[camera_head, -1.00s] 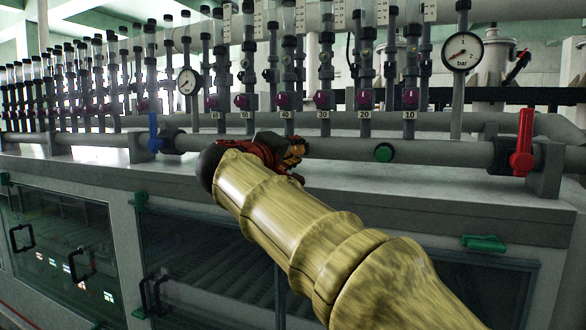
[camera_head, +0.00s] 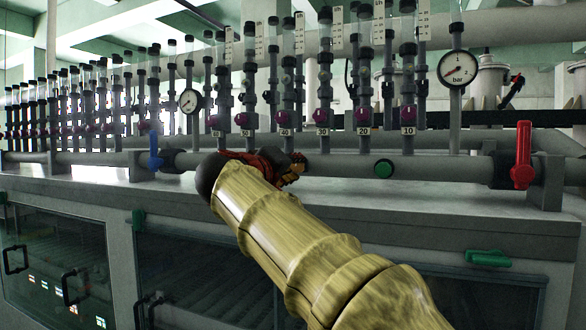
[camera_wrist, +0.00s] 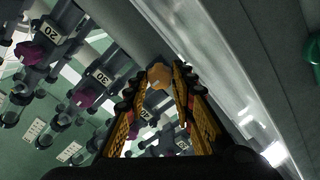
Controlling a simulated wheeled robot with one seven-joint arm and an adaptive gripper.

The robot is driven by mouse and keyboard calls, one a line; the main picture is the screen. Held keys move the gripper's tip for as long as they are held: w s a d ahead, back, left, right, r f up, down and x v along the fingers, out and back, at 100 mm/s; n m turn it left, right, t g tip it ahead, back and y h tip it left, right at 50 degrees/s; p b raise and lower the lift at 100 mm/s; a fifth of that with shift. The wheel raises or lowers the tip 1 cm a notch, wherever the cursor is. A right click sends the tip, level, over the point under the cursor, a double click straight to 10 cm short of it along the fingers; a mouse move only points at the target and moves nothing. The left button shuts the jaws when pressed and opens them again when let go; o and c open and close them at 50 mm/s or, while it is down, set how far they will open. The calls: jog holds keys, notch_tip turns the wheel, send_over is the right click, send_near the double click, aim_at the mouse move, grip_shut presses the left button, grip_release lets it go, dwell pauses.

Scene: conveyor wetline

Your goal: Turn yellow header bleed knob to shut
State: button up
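The yellow-orange bleed knob (camera_wrist: 159,76) is in the wrist view, straight ahead of my gripper on the grey header pipe. It lies between the tips of the two fingers. My gripper (camera_wrist: 160,85) has its fingers apart, one on each side of the knob, with a narrow dark gap beside it; contact cannot be made out. In the head view my gripper (camera_head: 292,168) is at the header pipe (camera_head: 340,165), below the tags 40 and 30.
A green round knob (camera_head: 384,169) sits on the pipe to the right, then a red lever (camera_head: 523,155). A blue lever (camera_head: 154,150) is at the left. Flowmeter tubes with purple knobs (camera_head: 322,116) and a gauge (camera_head: 458,68) stand above the pipe.

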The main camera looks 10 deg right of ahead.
jog(key=o, duration=0.5)
jog(key=shift+c, duration=0.2)
jog(key=v, duration=1.2)
